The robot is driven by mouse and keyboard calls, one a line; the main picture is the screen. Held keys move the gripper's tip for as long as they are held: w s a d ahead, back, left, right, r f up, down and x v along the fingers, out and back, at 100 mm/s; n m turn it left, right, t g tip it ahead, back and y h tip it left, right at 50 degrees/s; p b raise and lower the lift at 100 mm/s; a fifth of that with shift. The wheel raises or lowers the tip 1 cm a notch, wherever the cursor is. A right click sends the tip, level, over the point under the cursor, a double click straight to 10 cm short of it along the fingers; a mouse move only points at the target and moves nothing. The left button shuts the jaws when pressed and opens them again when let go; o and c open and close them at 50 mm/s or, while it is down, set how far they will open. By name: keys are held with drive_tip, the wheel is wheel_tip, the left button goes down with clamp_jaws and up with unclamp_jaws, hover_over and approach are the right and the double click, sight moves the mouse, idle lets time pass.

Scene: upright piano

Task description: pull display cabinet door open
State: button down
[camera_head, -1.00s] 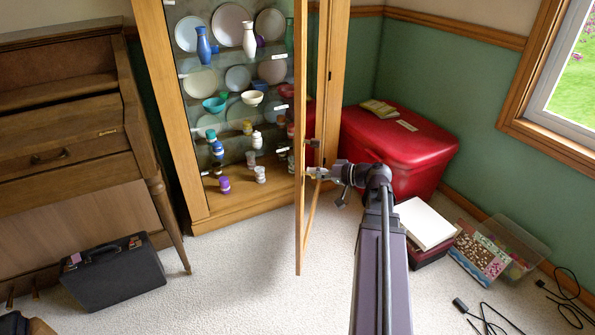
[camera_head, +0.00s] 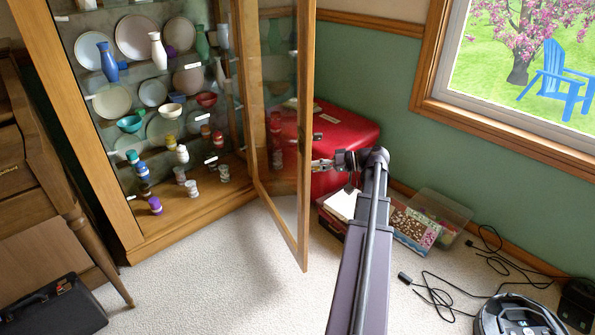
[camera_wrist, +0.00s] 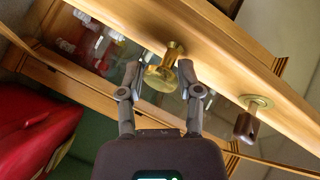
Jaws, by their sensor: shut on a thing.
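The wooden display cabinet (camera_head: 130,225) stands at the left in the head view, with plates, vases and bowls on its shelves. Its glazed door (camera_head: 306,190) is swung well out from the cabinet front. My gripper (camera_head: 313,164) is at the door's outer edge, about mid-height. In the wrist view my gripper (camera_wrist: 163,75) is shut on a brass handle (camera_wrist: 172,55) on the door frame (camera_wrist: 225,50). A second brass fitting with a dark end (camera_wrist: 245,122) sits farther along the frame. The exact finger contact is partly hidden.
A red chest (camera_head: 345,130) stands behind the door, with a box (camera_head: 340,205) and a clear bin (camera_head: 440,212) beside my arm. Cables (camera_head: 450,290) and a round robot vacuum (camera_head: 515,315) lie at lower right. The carpet before the cabinet (camera_head: 210,285) is clear.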

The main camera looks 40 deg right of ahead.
drive_tip(key=s+d+n+g+y, duration=0.1)
drive_tip(key=d, duration=0.6)
drive_tip(key=shift+s+d+n+g+y, duration=0.15)
drive_tip(key=shift+d+n+g+y, duration=0.15)
drive_tip(key=shift+d, duration=0.05)
drive_tip(key=shift+c, duration=1.5)
unclamp_jaws()
